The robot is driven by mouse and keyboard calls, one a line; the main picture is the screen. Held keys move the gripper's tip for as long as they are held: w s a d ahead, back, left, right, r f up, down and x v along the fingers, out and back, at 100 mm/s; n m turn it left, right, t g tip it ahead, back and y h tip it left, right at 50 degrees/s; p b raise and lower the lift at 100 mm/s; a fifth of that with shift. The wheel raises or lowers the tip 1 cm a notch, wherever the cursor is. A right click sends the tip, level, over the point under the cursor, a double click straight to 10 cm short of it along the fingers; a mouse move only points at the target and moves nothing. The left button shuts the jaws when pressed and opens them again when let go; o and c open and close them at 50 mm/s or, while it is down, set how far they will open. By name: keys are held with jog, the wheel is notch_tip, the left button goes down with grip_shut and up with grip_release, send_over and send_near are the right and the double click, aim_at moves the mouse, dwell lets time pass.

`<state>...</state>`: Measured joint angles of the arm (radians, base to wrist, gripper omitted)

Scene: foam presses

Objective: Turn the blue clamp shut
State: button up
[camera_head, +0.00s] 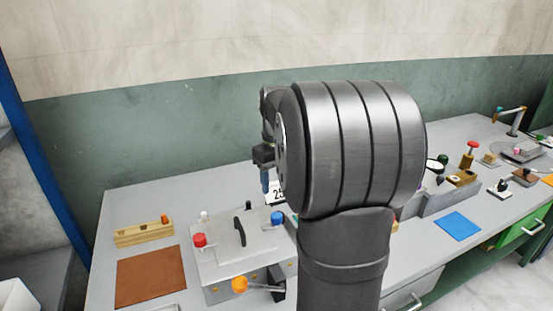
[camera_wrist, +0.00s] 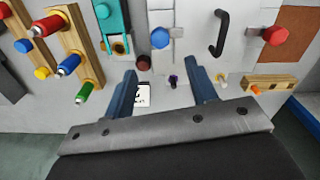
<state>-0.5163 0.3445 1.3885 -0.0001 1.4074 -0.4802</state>
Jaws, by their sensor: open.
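In the head view my gripper (camera_head: 265,180) hangs above the back of the press, partly hidden by my arm. A matching red clamp (camera_head: 200,240) is on the left of the lid, with a black handle (camera_head: 240,231) between them.
An orange ball lever (camera_head: 240,284) is at the press front. A wooden block (camera_head: 143,232) and brown mat (camera_head: 150,277) lie left. In the wrist view, a dark red knob (camera_wrist: 143,62), a teal clamp (camera_wrist: 115,18) and a white number card (camera_wrist: 143,96) are close by.

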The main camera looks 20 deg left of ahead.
notch_tip(320, 180, up, 7)
send_over(276, 215)
jog(key=shift+w+f, duration=0.1)
jog(key=shift+f, duration=0.05)
jog(key=shift+f, duration=0.1)
dwell(0.4)
notch_tip(276, 215, down, 17)
jog(key=shift+f, duration=0.2)
dwell(0.4)
jog(key=shift+r, duration=0.15)
